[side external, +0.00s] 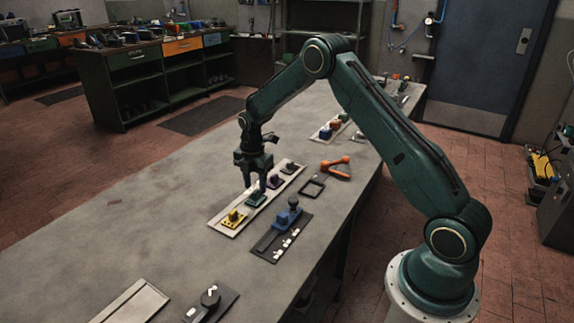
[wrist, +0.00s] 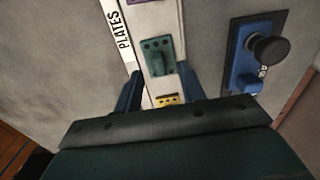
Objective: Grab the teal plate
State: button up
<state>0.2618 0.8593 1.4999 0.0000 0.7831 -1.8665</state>
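The teal plate (side external: 256,200) lies on a long light strip between a yellow plate and a dark purple plate. It also shows in the wrist view (wrist: 155,47), with holes at its far end and a raised grip near its lower end. My gripper (side external: 256,185) points down just above the teal plate. In the wrist view my gripper (wrist: 160,70) is open, with one blue finger on each side of the plate's lower end. A gap shows between each finger and the grip. The exact height of the fingertips is hard to tell.
The strip (wrist: 118,30), marked PLATES, also holds the yellow plate (side external: 234,218) and dark plates (side external: 275,182). A blue press with a dark knob (side external: 293,202) stands close by on the right. An orange tool (side external: 335,167) and a dark square frame (side external: 312,188) lie behind.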

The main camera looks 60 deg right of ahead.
jog(key=shift+f, duration=1.15)
grip_shut()
